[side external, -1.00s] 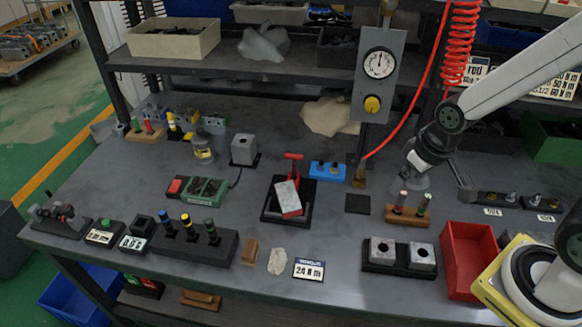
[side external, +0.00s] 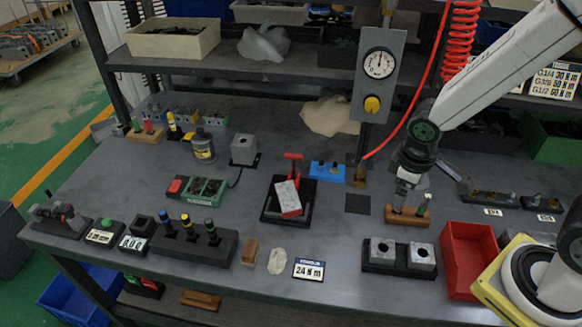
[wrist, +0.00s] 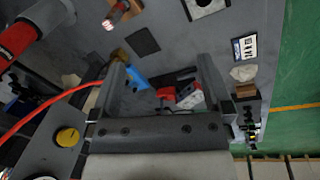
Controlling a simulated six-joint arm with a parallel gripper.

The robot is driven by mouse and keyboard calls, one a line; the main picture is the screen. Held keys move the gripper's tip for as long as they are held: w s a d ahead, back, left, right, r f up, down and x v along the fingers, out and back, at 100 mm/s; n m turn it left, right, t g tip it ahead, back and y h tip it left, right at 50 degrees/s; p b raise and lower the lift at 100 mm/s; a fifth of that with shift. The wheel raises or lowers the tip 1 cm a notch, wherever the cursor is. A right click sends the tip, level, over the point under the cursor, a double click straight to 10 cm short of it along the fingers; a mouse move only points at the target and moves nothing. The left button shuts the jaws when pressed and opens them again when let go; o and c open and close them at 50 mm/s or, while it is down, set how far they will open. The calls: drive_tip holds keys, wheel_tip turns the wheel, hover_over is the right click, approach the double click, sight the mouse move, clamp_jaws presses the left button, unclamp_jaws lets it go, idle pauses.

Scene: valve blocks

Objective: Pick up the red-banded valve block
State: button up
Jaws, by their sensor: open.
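The red-banded valve block (side external: 289,199) is a light grey block with a red band near its lower end. It lies tilted in a black fixture (side external: 268,214) with a red clamp handle (side external: 293,158) behind it. In the wrist view the block (wrist: 190,97) shows between my fingers, farther off, beside the red clamp. My gripper (side external: 404,196) is to the right of the fixture, over or in front of a wooden gauge holder; its depth is hard to tell. In the wrist view my gripper (wrist: 163,72) is open, with nothing held between the fingers.
Two plain grey blocks sit in a black tray (side external: 400,271) in front, near a red bin (side external: 468,262).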

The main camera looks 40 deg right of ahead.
drive_tip(key=f+n+h, duration=0.1)
drive_tip(key=n, duration=0.1)
drive_tip(key=n+t+h, duration=0.6)
drive_tip(key=n+t, duration=0.2)
drive_tip(key=n, duration=1.2)
hover_over(291, 206)
drive_tip(key=s+d, duration=0.6)
drive_tip(key=s, duration=0.1)
wheel_tip(291, 206, down, 8)
drive_tip(key=a+f+n+t+y, duration=0.1)
drive_tip(key=a+n, duration=0.1)
drive_tip(key=w+a+f+n+t+y, duration=0.1)
drive_tip(key=a+n, duration=0.1)
drive_tip(key=a, duration=0.1)
drive_tip(key=w+a+f+n+t+y, duration=0.1)
drive_tip(key=a+n, duration=0.1)
drive_tip(key=shift+w+a+t, duration=0.15)
drive_tip(key=shift+a+t, duration=0.25)
drive_tip(key=shift+x, duration=1.3)
drive_tip(key=shift+w, duration=0.1)
drive_tip(key=shift+x, duration=2.5)
drive_tip(key=shift+a+f, duration=0.1)
drive_tip(key=shift+f, duration=0.05)
